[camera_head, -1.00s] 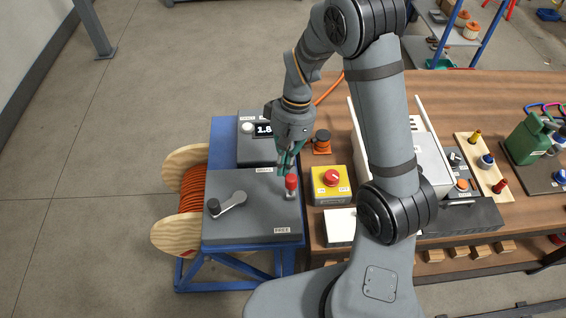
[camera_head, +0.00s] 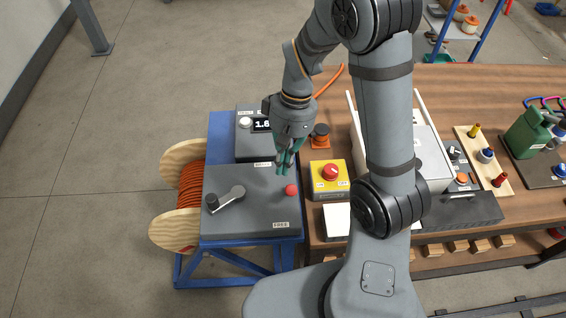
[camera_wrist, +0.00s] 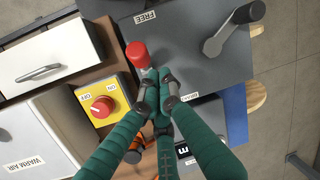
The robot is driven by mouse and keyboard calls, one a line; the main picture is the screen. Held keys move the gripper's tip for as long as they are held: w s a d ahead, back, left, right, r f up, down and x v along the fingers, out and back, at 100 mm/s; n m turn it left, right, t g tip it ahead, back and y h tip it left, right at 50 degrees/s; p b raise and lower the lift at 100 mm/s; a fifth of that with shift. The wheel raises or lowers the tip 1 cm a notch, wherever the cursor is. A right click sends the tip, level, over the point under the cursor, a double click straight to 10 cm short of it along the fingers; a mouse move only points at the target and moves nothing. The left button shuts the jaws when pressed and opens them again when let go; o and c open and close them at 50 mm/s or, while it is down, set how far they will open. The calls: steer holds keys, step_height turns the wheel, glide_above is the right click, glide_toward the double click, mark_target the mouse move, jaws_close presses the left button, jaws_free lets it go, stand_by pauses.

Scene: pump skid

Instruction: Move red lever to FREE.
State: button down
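The red lever (camera_head: 291,189) is on the right side of a grey control box (camera_head: 250,205). Its red knob also shows in the wrist view (camera_wrist: 137,55), leaning toward the FREE side. The FREE label (camera_head: 280,225) is at the box's near edge, and another label (camera_head: 263,164), partly hidden, is at the far edge. My gripper (camera_head: 284,170) has green fingers, drawn together with nothing visible between them. The fingertips (camera_wrist: 158,78) are just behind the knob on the side away from FREE. I cannot tell whether they touch it. The lever's stem is mostly hidden.
A grey crank handle (camera_head: 226,199) is on the same box. A display unit (camera_head: 262,125) reading about 1.6 stands behind. A yellow box with a red knob (camera_head: 330,173) is close on the right. A cable reel (camera_head: 191,190) stands left.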

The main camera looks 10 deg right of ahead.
stand_by(0.3)
steer(key=w+a+r+p, duration=0.1)
steer(key=w+r+p, duration=0.2)
steer(key=w, duration=0.1)
steer(key=s+r+b, duration=0.2)
steer(key=s+r, duration=0.3)
steer(key=s, duration=0.3)
steer(key=shift+s+r, duration=0.15)
steer(key=shift+r, duration=0.15)
steer(key=w+f+b, duration=0.1)
steer(key=w+f, duration=0.3)
steer(key=f, duration=0.4)
steer(key=shift+w+d+f, duration=0.25)
steer(key=shift+d, duration=0.2)
